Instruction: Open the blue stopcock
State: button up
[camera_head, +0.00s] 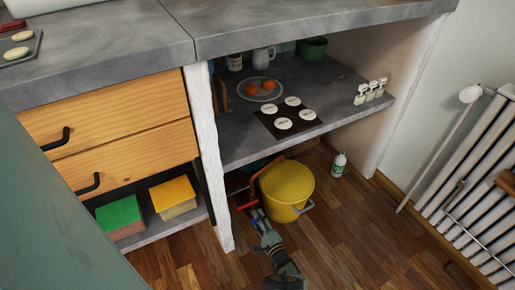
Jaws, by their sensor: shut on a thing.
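My gripper (257,217) is low under the counter, at the left side of a yellow bucket (287,183). It is shut on a small blue part at its fingertips, which looks like the blue stopcock (258,213). The part is tiny and partly covered by my fingers, so its lever angle cannot be told. A short red piece (247,205) shows just beside it. A red curved bar (265,170) arches above, next to the bucket. The piping behind is hidden by the shelf and bucket.
The grey shelf (240,148) overhangs the spot, with a plate and small jars. A white post (212,165) stands close on the left, near the drawers (110,120). A bottle (339,164) stands on the floor. The wooden floor (370,240) is free toward the radiator (480,170).

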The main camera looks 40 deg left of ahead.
dwell(0.3)
jog(key=o, duration=1.2)
